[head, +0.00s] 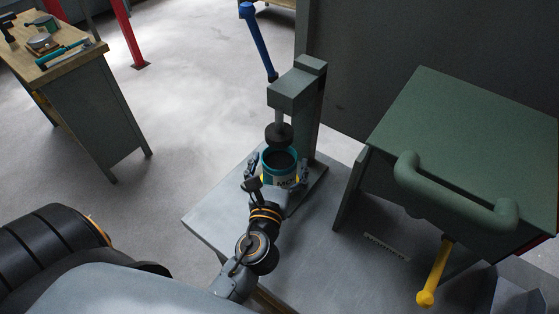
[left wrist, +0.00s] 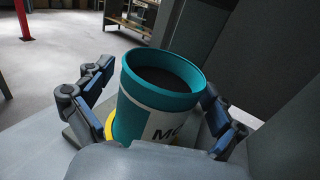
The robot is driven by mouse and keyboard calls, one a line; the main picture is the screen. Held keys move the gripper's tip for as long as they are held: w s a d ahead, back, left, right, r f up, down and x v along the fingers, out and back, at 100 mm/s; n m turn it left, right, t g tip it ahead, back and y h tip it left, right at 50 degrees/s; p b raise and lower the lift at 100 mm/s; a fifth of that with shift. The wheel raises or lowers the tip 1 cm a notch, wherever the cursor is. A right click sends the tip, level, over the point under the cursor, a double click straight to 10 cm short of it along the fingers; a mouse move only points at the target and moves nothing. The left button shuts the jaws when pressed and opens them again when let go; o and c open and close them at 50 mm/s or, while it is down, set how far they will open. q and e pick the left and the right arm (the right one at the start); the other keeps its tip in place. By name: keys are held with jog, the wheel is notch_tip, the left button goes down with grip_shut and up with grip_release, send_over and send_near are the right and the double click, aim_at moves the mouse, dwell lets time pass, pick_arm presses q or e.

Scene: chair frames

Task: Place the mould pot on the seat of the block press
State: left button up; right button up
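The mould pot (head: 283,176), teal with a white lettered label and a dark inside, is upright under the dark round ram (head: 279,134) of the grey block press (head: 297,88). In the left wrist view the pot (left wrist: 160,105) fills the middle. A yellow round edge (left wrist: 109,124) shows at its base, seemingly the seat; the pot hides most of it, and I cannot tell if the pot rests fully on it. My left gripper (head: 277,172) has its fingers spread on both sides of the pot, with a gap visible at the left finger. My right gripper is not in view.
The press stands on a grey bench (head: 225,207). A green-topped cabinet (head: 470,130) with a thick handle and a yellow lever (head: 435,275) is close on the right. A wooden-topped workbench (head: 70,60) with tools stands at the upper left, with open floor between.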

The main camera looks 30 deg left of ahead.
pick_arm(q)
jog(key=shift+r, duration=0.2)
jog(key=b+v, duration=0.4)
jog(key=v, duration=0.7)
jog(key=shift+f, duration=0.15)
jog(key=shift+s+d, duration=0.15)
jog(key=shift+s, duration=0.35)
